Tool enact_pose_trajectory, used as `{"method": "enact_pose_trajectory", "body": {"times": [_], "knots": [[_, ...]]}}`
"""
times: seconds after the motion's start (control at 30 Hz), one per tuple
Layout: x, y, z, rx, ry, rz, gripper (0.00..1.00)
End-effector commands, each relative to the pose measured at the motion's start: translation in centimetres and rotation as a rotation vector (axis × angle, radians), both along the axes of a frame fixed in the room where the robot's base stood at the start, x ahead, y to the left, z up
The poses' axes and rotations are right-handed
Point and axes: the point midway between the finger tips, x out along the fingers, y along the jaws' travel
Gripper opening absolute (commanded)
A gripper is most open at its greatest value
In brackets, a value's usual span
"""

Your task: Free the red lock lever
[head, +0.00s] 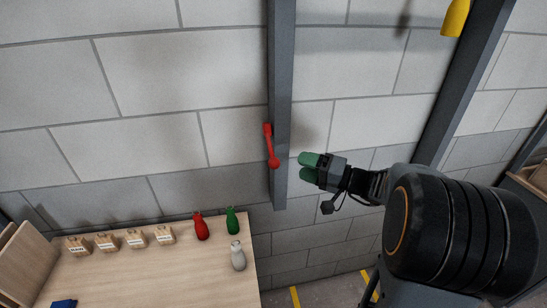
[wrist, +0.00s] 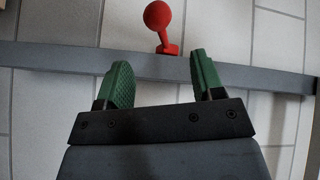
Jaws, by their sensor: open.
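The red lock lever (head: 271,146) is on a vertical grey post (head: 281,60) against the block wall. In the head view it slants slightly, with a round knob at its lower end. In the wrist view the lever (wrist: 160,19) shows its red ball knob and a red base on the grey bar. My gripper (head: 309,167) is to the right of the lever in the head view, apart from it. In the wrist view my gripper (wrist: 160,80) is open, its two green fingers spread and empty, with the lever beyond and between the fingertips.
A wooden table (head: 130,272) at lower left holds a red bottle (head: 201,226), a green bottle (head: 232,221), a white bottle (head: 237,256) and several labelled wooden blocks (head: 107,242). A yellow object (head: 455,18) is at upper right by a second post (head: 462,85).

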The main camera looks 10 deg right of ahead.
Motion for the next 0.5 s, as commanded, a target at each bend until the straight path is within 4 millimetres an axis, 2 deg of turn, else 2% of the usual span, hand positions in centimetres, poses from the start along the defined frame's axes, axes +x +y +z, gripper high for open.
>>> {"method": "enact_pose_trajectory", "body": {"times": [0.2,0.5], "knots": [[2.4,3.5,0.0,-0.001,0.002,0.008,0.62],[5.1,6.8,0.0,-0.001,0.002,0.006,0.62]]}}
